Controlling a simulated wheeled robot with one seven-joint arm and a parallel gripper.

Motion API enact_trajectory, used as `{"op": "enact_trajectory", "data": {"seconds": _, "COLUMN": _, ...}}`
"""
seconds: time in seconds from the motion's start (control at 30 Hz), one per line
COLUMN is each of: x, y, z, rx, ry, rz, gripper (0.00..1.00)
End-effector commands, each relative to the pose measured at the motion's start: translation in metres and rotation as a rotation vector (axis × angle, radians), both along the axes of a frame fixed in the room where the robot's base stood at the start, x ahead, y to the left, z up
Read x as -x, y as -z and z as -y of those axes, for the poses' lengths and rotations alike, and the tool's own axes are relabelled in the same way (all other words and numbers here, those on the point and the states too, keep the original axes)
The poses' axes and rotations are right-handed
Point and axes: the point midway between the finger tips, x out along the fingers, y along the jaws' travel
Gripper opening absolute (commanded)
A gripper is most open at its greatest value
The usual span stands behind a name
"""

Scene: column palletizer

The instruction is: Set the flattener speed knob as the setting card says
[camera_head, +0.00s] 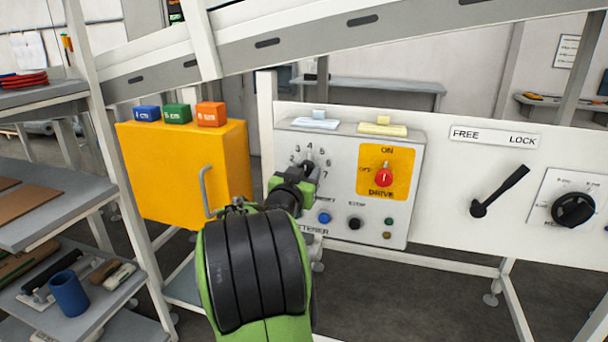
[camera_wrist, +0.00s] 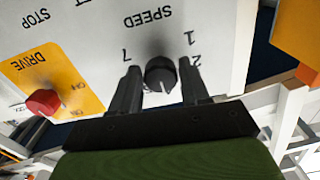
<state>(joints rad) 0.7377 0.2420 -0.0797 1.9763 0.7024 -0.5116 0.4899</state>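The flattener speed knob (camera_wrist: 160,74) is dark and round on a pale panel, with "SPEED" printed beside it and the digits 1, 2 and 7 legible, upside down in the wrist view. In the head view the knob (camera_head: 309,166) is partly behind my gripper (camera_head: 298,186); its mark seems to point upward, near the 4. In the wrist view my gripper (camera_wrist: 159,80) has its fingers apart, one on each side of the knob, with narrow gaps showing. The middle digits are hidden by my gripper in that view. I cannot identify a legible setting card.
A red drive knob (camera_head: 384,177) on a yellow plate is right of the speed knob. Blue (camera_head: 324,218) and black (camera_head: 354,223) buttons sit below. A yellow cabinet (camera_head: 180,185) with a handle stands left. A FREE/LOCK lever (camera_head: 498,192) and another dial (camera_head: 573,209) are farther right.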

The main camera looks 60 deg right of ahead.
Motion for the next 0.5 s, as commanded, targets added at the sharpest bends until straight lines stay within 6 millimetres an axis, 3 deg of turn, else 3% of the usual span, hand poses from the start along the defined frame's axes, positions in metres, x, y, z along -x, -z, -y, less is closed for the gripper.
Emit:
{"op": "enact_trajectory", "data": {"seconds": 0.03, "x": -0.0001, "y": 0.0, "z": -0.0002, "rx": 0.0, "ry": 0.0, "rz": 0.0, "gripper": 0.37}}
{"op": "enact_trajectory", "data": {"seconds": 0.23, "x": -0.0001, "y": 0.0, "z": -0.0003, "rx": 0.0, "ry": 0.0, "rz": 0.0, "gripper": 0.09}}
{"op": "enact_trajectory", "data": {"seconds": 0.5, "x": 0.0, "y": 0.0002, "z": -0.0004, "rx": 0.005, "ry": 0.0, "rz": -0.036, "gripper": 0.09}}
